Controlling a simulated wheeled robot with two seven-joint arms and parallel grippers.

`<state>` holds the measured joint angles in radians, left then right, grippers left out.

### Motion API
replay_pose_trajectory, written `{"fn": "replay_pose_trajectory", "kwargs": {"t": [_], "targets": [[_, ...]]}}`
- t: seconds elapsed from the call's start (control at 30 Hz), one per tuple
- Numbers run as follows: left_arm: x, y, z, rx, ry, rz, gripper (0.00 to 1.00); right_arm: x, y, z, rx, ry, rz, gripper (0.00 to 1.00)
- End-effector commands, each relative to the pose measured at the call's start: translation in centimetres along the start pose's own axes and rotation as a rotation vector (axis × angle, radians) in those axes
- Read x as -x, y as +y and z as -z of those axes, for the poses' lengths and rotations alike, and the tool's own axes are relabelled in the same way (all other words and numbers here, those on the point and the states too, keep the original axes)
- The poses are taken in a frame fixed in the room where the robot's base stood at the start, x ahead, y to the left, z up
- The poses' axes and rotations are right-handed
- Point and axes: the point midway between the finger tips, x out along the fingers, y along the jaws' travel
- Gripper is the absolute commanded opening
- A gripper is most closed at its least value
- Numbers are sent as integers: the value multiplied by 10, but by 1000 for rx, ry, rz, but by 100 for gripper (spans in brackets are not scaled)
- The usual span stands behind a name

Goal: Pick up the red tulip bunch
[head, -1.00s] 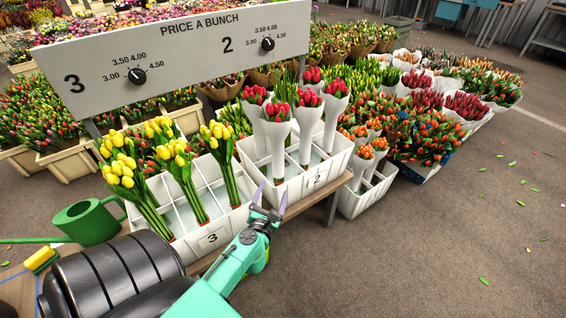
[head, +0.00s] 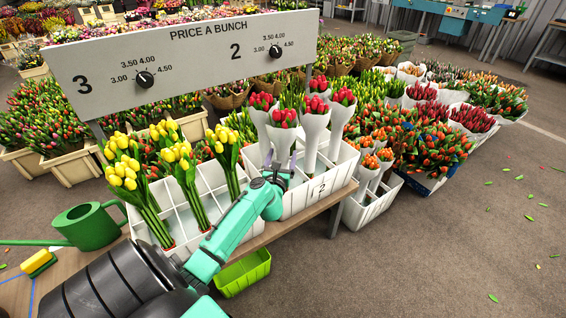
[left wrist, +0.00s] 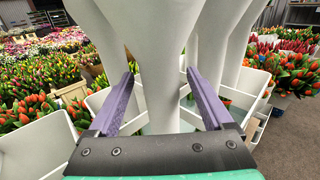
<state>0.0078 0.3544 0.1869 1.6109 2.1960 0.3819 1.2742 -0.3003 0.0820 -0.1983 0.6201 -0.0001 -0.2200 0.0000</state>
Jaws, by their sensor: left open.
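Several red tulip bunches in white paper wraps stand upright in the crate marked 2 (head: 300,199). The nearest red tulip bunch (head: 284,119) stands at the front of that crate. My left gripper (head: 280,160) is at this bunch, low on its wrap. In the left wrist view the white wrap (left wrist: 158,75) stands between the open purple fingers of the left gripper (left wrist: 158,100), with gaps on both sides. Other wrapped bunches stand close behind it. My right gripper is not in view.
Yellow tulip bunches (head: 178,155) stand in the crate to the left (head: 182,226). A price board (head: 185,55) with two dials rises behind the crates. Floor at right is mostly clear.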

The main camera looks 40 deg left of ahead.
Motion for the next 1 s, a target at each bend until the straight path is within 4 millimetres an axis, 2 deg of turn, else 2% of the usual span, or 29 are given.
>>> {"fn": "replay_pose_trajectory", "kwargs": {"t": [0.1, 0.13, 0.27, 0.3, 0.33, 0.37, 0.63, 0.77, 0.87, 0.97, 1.0], "targets": [[1, 0, 0, 0, 1, 1, 85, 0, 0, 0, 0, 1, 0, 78], [1, 0, 0, 0, 1, 1, 81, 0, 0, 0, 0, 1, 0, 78], [1, 0, 0, 0, 1, 1, 31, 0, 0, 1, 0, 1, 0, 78], [1, 0, 0, 0, 1, 1, 16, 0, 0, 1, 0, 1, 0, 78], [1, 0, 0, 0, 1, 1, 4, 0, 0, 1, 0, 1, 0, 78], [1, 0, 0, 0, 1, 1, 0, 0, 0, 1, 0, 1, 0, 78], [1, 0, -1, 0, -1, 1, 0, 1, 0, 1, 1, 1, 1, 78], [1, 0, -10, 0, -2, 1, 0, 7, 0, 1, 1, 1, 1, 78], [1, 0, -27, -2, -3, 1, 0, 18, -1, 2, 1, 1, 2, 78], [1, 0, -55, -2, -5, 2, 0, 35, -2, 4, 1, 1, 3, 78], [1, 0, -70, -4, -5, 3, 0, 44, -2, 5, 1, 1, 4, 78]]}}
